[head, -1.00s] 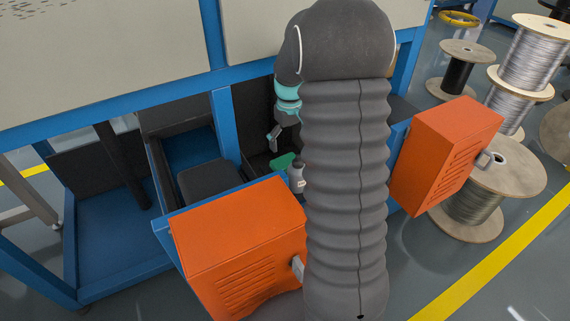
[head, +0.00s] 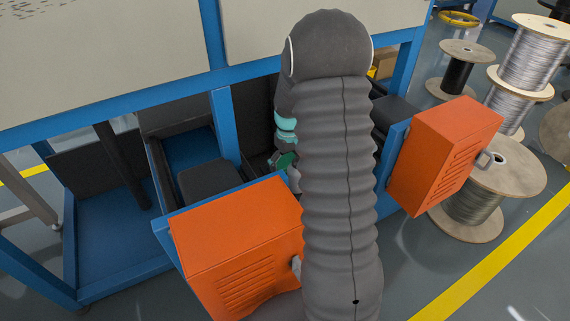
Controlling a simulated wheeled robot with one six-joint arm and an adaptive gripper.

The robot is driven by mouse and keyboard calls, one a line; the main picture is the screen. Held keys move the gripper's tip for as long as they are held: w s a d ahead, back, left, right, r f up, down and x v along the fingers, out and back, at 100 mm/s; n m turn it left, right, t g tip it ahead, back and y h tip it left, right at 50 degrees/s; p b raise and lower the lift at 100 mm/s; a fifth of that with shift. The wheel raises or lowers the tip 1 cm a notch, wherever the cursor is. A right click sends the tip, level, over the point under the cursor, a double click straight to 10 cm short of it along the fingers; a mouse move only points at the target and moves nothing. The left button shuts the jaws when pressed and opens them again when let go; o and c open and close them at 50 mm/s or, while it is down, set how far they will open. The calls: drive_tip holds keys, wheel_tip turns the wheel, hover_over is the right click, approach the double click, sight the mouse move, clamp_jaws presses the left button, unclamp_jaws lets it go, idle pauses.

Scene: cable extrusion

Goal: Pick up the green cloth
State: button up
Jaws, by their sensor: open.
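The green cloth (head: 287,160) shows as a small dark green patch inside the blue machine frame, just left of my arm. My gripper (head: 282,169) is at the cloth, with its fingers beside it and partly overlapping it in the picture. The gripper is open. Whether the fingers touch the cloth cannot be told. My dark, ribbed arm hides part of the gripper and whatever lies to the right of it.
Orange boxes stand left (head: 240,240) and right (head: 445,155) of my arm on the blue frame (head: 226,130). A beam and pale panels lie above. Wire spools (head: 470,195) stand on the floor at the right.

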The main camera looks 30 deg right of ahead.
drive_tip(key=c, duration=0.7)
drive_tip(key=shift+r, duration=0.1)
drive_tip(key=shift+c, duration=0.3)
drive_tip(key=shift+r, duration=0.45)
wheel_tip(320, 180, up, 11)
drive_tip(key=s+d, duration=0.3)
drive_tip(key=d, duration=0.5)
drive_tip(key=s+d, duration=0.4)
drive_tip(key=d, duration=0.4)
drive_tip(key=shift+d+b, duration=0.25)
drive_tip(key=shift+b, duration=0.05)
drive_tip(key=shift+s, duration=0.1)
